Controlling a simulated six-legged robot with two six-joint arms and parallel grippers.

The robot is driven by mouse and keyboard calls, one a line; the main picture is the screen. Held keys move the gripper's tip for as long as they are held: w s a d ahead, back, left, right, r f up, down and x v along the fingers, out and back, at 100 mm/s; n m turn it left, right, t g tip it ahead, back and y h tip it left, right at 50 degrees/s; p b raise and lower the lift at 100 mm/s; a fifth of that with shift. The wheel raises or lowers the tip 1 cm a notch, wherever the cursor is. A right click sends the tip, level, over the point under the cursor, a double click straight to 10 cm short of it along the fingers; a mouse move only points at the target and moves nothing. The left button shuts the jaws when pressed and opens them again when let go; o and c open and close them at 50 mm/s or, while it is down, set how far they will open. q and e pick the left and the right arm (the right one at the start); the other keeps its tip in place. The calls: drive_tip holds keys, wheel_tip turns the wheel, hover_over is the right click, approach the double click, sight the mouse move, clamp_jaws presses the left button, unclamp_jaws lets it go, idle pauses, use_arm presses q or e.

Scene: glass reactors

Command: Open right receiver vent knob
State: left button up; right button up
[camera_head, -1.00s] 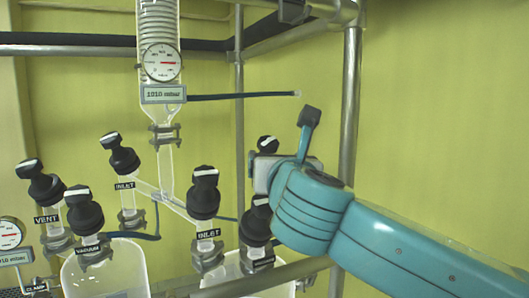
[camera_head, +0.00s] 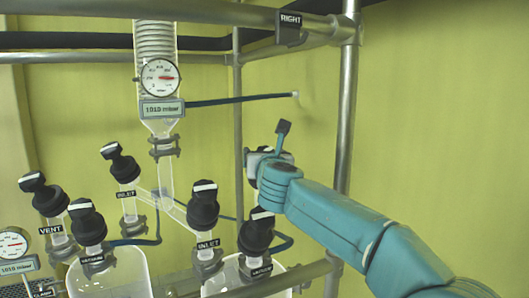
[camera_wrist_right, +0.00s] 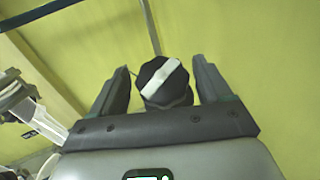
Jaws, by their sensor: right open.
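In the right wrist view a black knob (camera_wrist_right: 165,88) with a white bar across its top sits between the two dark fingers of my right gripper (camera_wrist_right: 160,68). The fingers are apart, one on each side, with a visible gap to the knob. No label shows on it. In the head view my right gripper (camera_head: 254,160) is above and behind the right receiver (camera_head: 222,279), and the vent knob is hidden behind it. My left gripper is not in view.
The left receiver's vent knob (camera_head: 45,195) is at far left. A metal post (camera_head: 347,120) rises behind my arm. A gauge (camera_head: 160,77) hangs above.

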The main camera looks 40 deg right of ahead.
drive_tip(key=shift+s+d, duration=0.15)
drive_tip(key=shift+s, duration=0.05)
drive_tip(key=shift+d, duration=0.1)
drive_tip(key=c, duration=0.4)
drive_tip(key=shift+w, duration=0.2)
drive_tip(key=c, duration=0.6)
drive_tip(key=shift+o, duration=0.2)
